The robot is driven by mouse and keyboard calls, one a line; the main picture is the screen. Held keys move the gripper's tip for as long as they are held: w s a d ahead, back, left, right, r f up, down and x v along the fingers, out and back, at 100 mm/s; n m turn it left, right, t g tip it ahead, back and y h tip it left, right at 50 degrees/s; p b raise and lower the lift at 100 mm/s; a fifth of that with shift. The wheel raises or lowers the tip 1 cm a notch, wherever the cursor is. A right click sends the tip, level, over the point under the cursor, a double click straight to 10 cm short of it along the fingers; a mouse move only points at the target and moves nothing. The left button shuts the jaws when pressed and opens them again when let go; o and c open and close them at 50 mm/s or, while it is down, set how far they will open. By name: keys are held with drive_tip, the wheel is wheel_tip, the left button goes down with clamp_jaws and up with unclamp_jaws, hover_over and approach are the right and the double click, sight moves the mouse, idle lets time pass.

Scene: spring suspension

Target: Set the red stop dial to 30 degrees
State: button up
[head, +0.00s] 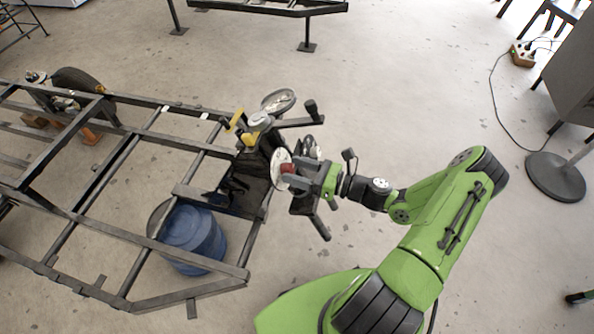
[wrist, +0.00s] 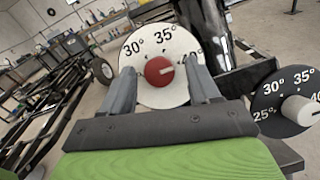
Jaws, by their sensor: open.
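The red stop dial (wrist: 159,71) is a round red knob on a white disc (wrist: 160,97) marked 30°, 35° and 40°. Its pale pointer line aims right, toward the partly covered 40° mark. My gripper (wrist: 161,75) is open, with one finger on each side of the knob and visible gaps between. The right finger covers part of the disc's right edge. In the head view the red dial (head: 288,168) and white disc (head: 279,158) sit directly before my gripper (head: 298,176), at the end of the dark frame.
A black dial (wrist: 285,103) with a grey knob (wrist: 300,110) and similar degree marks stands close on the right. A dark metal frame (head: 150,120) extends left, with a blue barrel (head: 192,238) below.

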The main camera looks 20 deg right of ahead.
drive_tip(key=shift+a, duration=0.1)
drive_tip(key=c, duration=1)
drive_tip(key=shift+c, duration=0.2)
drive_tip(key=shift+n, duration=0.3)
